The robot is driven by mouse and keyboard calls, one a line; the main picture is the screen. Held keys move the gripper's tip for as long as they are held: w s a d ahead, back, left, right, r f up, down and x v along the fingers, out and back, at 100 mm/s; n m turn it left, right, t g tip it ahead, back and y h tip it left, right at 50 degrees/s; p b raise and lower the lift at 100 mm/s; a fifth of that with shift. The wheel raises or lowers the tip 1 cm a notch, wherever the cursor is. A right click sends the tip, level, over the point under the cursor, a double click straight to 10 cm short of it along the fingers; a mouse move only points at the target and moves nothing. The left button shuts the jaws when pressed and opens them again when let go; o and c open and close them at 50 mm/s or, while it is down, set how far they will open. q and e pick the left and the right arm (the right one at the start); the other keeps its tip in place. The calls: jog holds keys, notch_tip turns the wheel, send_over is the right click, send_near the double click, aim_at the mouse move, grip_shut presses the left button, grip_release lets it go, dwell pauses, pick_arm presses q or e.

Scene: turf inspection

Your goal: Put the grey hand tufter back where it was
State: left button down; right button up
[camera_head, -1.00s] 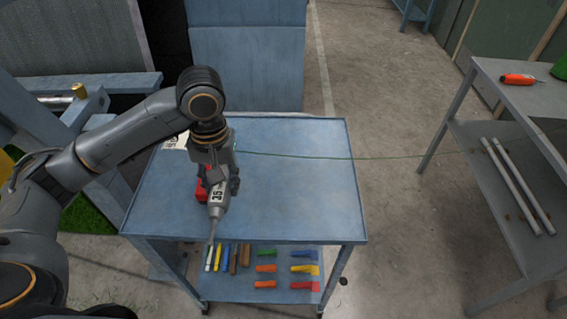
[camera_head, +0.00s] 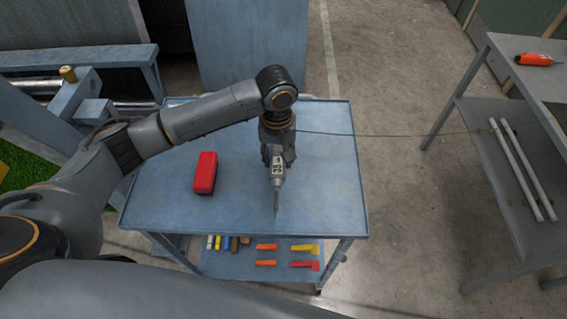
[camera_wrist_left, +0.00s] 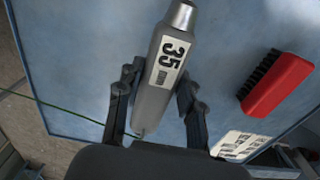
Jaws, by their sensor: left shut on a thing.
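The grey hand tufter (camera_head: 278,176) carries a white label reading 35 and has a thin needle end pointing toward the cart's front edge. My left gripper (camera_head: 277,160) is shut on its body over the blue cart top (camera_head: 325,190). In the left wrist view the tufter (camera_wrist_left: 156,95) sits between the two fingers of the left gripper (camera_wrist_left: 155,100). A green yarn (camera_head: 370,135) runs from the tufter off to the right. Whether the tufter touches the cart top cannot be told. My right gripper does not show.
A red brush (camera_head: 205,173) lies on the cart top, left of the tufter. A printed white card (camera_wrist_left: 240,145) lies near it. Coloured tools (camera_head: 266,247) lie on the lower shelf. A grey bench (camera_head: 500,80) at right bears an orange tool (camera_head: 534,59). The cart's right side is clear.

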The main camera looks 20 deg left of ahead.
aim_at(284, 165)
pick_arm(q)
jog(key=shift+w+d+f, duration=0.25)
jog(key=shift+d+f, duration=0.15)
jog(key=shift+f, duration=0.1)
jog(key=f, duration=0.1)
jog(key=f+p, duration=0.1)
jog(key=f, duration=0.1)
jog(key=shift+w+d, duration=0.15)
jog(key=shift+d, duration=0.05)
jog(key=shift+f, duration=0.35)
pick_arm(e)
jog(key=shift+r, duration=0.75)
pick_arm(q)
jog(key=c, duration=0.8)
grip_release()
jog(key=shift+f, duration=0.15)
jog(key=shift+c, duration=0.2)
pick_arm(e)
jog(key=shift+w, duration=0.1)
